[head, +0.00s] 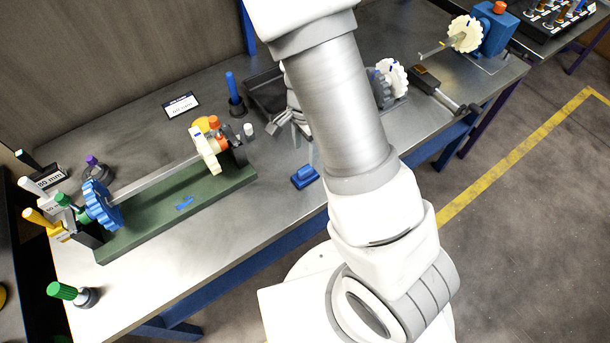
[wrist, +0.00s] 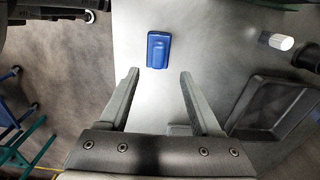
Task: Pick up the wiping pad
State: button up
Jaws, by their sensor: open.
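The wiping pad is a small blue block with a raised grip. It lies on the grey metal table near its front edge in the head view (head: 305,177). In the wrist view the pad (wrist: 158,50) lies ahead of my gripper (wrist: 158,72), roughly centred between the two fingers and beyond their tips. My gripper is open and empty, with its fingers wide apart. In the head view my arm hides part of the table, and my gripper (head: 287,122) shows only partly, behind and left of the arm and above the pad in the picture.
A black tray (wrist: 262,104) lies to the right in the wrist view, with a white-capped item (wrist: 279,42) beyond it. In the head view a green fixture (head: 170,215) with a shaft stands left of the pad. Grey and white gears (head: 390,77) stand to the right.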

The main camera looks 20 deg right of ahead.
aim_at(305, 169)
jog(key=f+b, duration=0.1)
jog(key=f, duration=0.7)
jog(key=shift+s+f+b, duration=0.2)
jog(key=shift+f+b, duration=0.1)
jog(key=shift+b, duration=0.05)
grip_shut()
